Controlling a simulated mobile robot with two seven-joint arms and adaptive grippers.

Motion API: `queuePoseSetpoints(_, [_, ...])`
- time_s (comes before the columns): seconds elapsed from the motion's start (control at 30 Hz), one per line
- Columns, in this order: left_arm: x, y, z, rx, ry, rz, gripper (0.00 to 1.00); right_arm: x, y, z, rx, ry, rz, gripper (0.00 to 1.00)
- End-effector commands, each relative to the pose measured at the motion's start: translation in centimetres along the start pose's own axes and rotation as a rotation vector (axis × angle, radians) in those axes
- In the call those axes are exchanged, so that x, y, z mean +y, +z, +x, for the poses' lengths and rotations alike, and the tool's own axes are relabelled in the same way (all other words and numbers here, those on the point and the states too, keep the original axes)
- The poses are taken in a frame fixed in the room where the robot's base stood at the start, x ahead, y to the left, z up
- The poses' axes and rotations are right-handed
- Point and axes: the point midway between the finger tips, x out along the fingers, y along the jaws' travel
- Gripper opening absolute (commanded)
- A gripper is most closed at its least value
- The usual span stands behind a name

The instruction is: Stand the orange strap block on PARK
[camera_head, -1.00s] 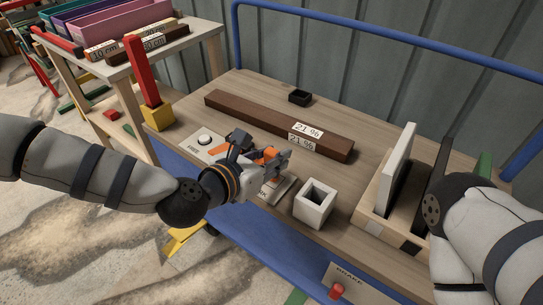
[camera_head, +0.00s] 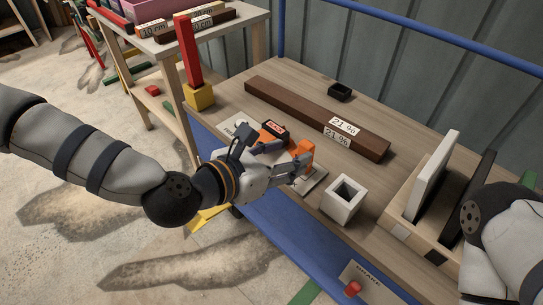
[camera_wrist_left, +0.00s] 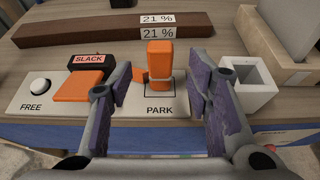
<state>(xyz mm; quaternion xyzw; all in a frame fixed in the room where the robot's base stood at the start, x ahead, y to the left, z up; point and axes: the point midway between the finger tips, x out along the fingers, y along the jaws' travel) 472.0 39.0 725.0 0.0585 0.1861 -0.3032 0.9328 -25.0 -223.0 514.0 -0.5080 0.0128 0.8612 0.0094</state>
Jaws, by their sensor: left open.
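The orange strap block (camera_wrist_left: 160,62) stands upright on the outlined square of the PARK plate (camera_wrist_left: 160,109) in the left wrist view. In the head view the block (camera_head: 304,150) shows just beyond my left fingers. My left gripper (camera_wrist_left: 163,90) is open, its purple-padded fingers spread to either side of the block with visible gaps. It also shows in the head view (camera_head: 289,165). A flat orange piece (camera_wrist_left: 80,85) lies by the black SLACK box (camera_wrist_left: 91,61), left of the block. My right gripper is out of view.
A white square holder (camera_head: 343,199) stands right of PARK. A brown beam labelled 21 % (camera_head: 312,113) lies behind. A white button (camera_wrist_left: 40,84) is on the FREE plate. A wooden rack (camera_head: 406,227) holds upright boards at the right.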

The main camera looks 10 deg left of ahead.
Motion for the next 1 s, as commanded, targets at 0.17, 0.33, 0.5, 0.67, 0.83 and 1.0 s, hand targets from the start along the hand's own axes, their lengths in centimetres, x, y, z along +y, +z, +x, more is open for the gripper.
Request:
queuePoseSetpoints(0.17, [0.1, 0.1, -3.7, 0.000, 0.002, -0.002, 0.46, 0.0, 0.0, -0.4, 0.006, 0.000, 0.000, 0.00])
queuePoseSetpoints(0.33, [0.0, 0.0, -4.9, 0.000, -0.001, 0.000, 0.46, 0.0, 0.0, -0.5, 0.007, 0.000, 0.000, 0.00])
queuePoseSetpoints(0.5, [-1.7, -2.7, -5.0, 0.066, -0.044, 0.075, 0.46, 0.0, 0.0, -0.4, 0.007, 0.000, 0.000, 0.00])
queuePoseSetpoints(0.67, [-10.1, -17.5, -9.5, 0.381, -0.391, 0.558, 0.46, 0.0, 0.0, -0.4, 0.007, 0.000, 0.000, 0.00])
queuePoseSetpoints(0.83, [-16.0, -32.1, -23.8, 0.536, -1.075, 1.197, 0.46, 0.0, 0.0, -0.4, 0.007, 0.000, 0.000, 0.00])
queuePoseSetpoints(1.0, [-15.1, -37.8, -35.9, 0.399, -1.683, 1.579, 0.46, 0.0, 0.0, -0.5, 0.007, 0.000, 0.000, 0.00])
